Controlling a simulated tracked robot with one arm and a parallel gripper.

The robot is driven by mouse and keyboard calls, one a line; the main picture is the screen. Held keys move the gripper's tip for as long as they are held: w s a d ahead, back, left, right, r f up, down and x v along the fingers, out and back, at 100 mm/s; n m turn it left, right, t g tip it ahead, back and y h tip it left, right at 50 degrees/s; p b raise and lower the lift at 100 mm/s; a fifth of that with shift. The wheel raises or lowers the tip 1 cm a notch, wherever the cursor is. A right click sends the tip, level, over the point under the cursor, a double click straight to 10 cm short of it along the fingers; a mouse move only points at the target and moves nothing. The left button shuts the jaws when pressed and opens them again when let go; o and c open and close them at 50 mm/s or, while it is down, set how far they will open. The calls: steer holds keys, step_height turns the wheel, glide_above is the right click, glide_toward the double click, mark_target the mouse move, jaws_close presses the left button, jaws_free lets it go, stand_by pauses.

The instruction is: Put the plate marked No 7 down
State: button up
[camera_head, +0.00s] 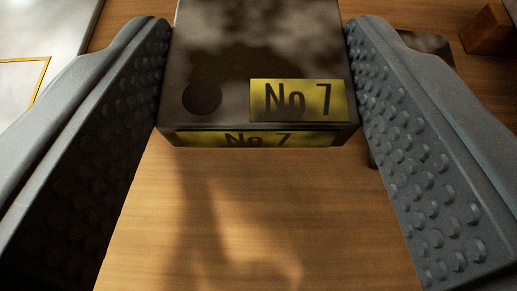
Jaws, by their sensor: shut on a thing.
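The plate marked No 7 (225,60) is a dark metal block at the top middle of the view. It has a round dark spot and yellow No 7 labels on its top and near side. My gripper (258,40) is shut on it, with one studded grey finger against its left side and one against its right. The plate is over a wooden surface (250,210); I cannot tell whether it touches the wood. Its far end is cut off by the top of the frame.
A pale panel with a yellow outline (40,45) lies at the upper left. A brown wooden block (490,32) stands at the upper right. A dark flat thing (425,45) shows partly behind my right finger. The wood nearer than the plate is bare.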

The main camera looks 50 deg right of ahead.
mark_target(258, 166)
steer(key=shift+f, duration=2.5)
steer(key=shift+f, duration=0.25)
steer(key=o, duration=1.4)
steer(key=v, duration=1.4)
steer(key=shift+s+d+f, duration=0.1)
steer(key=shift+s, duration=0.05)
